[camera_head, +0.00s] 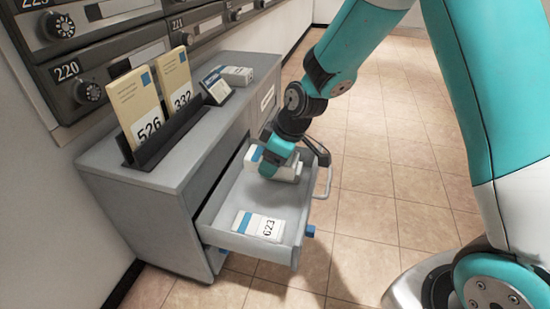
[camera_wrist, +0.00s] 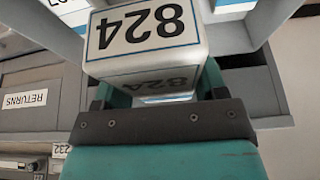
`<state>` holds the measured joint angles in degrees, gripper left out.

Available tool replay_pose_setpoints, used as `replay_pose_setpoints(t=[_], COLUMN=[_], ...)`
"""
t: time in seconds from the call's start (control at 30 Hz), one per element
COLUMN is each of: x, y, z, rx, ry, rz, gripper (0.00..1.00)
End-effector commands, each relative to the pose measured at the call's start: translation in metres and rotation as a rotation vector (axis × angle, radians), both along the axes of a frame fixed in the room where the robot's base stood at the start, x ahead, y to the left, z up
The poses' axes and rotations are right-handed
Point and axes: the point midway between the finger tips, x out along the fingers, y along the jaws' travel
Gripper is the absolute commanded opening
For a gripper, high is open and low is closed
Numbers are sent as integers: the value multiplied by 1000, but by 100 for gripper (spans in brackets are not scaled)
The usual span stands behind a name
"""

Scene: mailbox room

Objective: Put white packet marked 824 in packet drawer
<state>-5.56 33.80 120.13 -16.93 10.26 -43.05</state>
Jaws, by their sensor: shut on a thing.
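The white packet marked 824 fills the upper middle of the wrist view (camera_wrist: 145,45), with its number facing the camera. My gripper (camera_wrist: 155,88) is shut on it. In the head view my gripper (camera_head: 276,158) is inside the open packet drawer (camera_head: 215,212), toward its far end, and the white packet (camera_head: 287,172) shows partly behind the fingers. I cannot tell whether the packet touches the drawer floor. Another white packet, marked 623 (camera_head: 258,226), lies in the near end of the drawer.
Mailboxes line the wall. The drawer has a handle (camera_head: 326,170) in front.

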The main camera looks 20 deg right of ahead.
Motion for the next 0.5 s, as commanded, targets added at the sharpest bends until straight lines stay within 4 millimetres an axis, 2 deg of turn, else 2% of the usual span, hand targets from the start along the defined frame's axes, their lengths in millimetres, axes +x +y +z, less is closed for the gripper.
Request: replay_pose_setpoints(t=[0.1, 0.13, 0.23, 0.5], x=[0, 0, 0, 0], y=[0, 0, 0, 0], z=[0, 0, 0, 1], rx=[1, 1, 1, 0], ry=[-1, -1, -1, 0], rz=[0, 0, 1, 0], gripper=[39, 70, 93, 95])
